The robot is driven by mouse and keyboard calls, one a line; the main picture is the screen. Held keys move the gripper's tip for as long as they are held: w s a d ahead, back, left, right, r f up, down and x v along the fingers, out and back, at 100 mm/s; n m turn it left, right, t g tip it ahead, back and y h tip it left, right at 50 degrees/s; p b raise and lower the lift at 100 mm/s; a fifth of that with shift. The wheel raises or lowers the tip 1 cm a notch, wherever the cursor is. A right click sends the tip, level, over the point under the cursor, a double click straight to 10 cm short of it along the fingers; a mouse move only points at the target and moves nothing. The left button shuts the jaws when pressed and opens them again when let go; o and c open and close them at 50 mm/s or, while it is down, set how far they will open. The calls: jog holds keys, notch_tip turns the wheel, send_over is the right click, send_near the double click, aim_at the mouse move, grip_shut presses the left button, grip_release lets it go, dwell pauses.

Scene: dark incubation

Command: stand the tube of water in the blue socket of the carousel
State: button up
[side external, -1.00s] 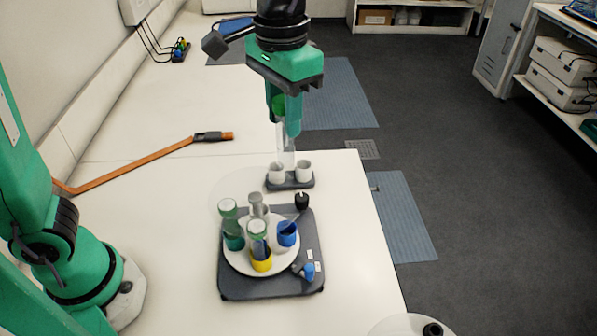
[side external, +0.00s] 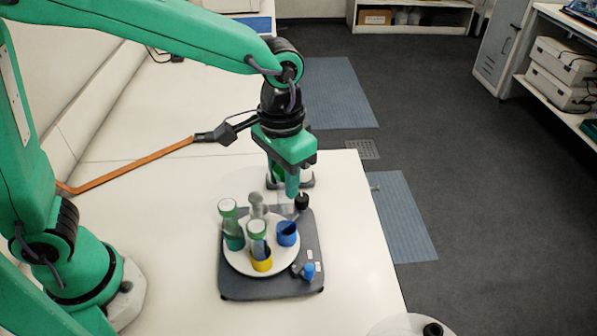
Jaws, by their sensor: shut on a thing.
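My gripper (side external: 291,188) points down over the back edge of the carousel base, shut on the tube of water. The tube (side external: 284,208) is mostly hidden behind the fingers; only a pale clear part of it shows below them. The round white carousel (side external: 240,264) sits on a dark grey base (side external: 250,289). Its blue socket (side external: 287,235) is on the right side, in front of and below my gripper, and looks empty. I cannot tell the exact gap between the tube and the socket.
The carousel holds a green-capped tube (side external: 229,223) in a teal socket, another (side external: 257,242) in a yellow socket, and a grey piece (side external: 257,207) at the back. A black knob (side external: 302,201) stands beside my gripper. The small cup rack (side external: 309,182) is partly hidden behind it.

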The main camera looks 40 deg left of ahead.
aim_at(285, 206)
jog(key=shift+f, duration=0.2)
jog(key=shift+f, duration=1.25)
jog(key=shift+f, duration=2.4)
dwell(2.0)
jog(key=o, duration=1.1)
jog(key=shift+c, duration=0.9)
jog(key=shift+r, duration=3)
